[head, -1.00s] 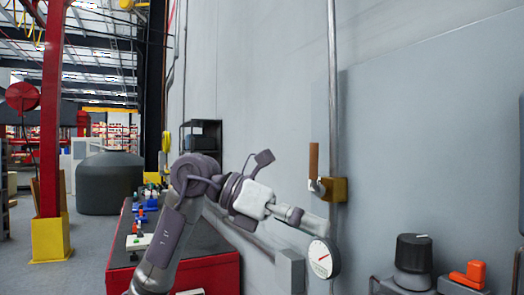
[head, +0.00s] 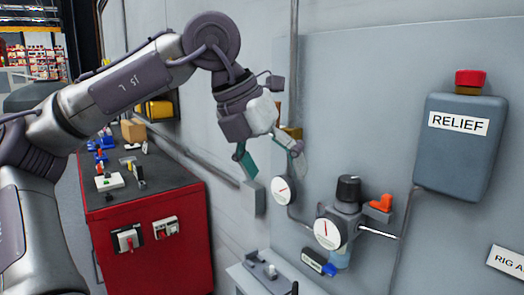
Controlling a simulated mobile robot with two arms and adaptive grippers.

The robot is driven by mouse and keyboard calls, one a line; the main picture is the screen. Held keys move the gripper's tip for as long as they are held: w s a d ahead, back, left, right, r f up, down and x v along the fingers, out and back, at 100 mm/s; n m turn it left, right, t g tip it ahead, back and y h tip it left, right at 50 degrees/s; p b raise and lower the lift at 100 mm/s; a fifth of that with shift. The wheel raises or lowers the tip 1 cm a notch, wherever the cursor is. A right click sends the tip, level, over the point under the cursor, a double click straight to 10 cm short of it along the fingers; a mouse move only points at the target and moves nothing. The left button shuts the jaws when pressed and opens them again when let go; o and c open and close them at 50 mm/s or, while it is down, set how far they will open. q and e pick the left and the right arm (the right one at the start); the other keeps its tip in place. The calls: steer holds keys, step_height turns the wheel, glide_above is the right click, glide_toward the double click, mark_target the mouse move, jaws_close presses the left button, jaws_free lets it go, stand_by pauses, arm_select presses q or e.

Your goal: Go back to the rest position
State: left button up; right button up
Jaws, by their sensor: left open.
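My left arm comes in from the left, bends at a raised joint and hangs its gripper (head: 270,158) downward in the middle of the head view. The gripper is open, its two fingers apart with nothing between them. It appears in front of the grey wall, above a round white gauge (head: 283,190). The brass valve body (head: 292,132) on the vertical pipe is partly hidden behind the gripper. The valve's handle cannot be made out. My right gripper is not in view.
A red cabinet (head: 153,245) with a dark top stands at left, bearing several small parts and a cardboard box (head: 133,130). Right of the gripper are a second gauge (head: 328,233), a black knob (head: 348,188), an orange handle (head: 381,203) and a RELIEF box (head: 458,147) with a red button (head: 470,80).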

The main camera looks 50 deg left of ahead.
arm_select(q)
steer(key=shift+s+d+r+n+g, duration=0.1)
steer(key=shift+s+d+n+g, duration=0.1)
steer(key=shift+d+n+g, duration=0.1)
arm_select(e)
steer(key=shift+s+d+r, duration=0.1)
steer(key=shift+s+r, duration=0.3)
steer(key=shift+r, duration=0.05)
arm_select(q)
steer(key=shift+w+a, duration=0.1)
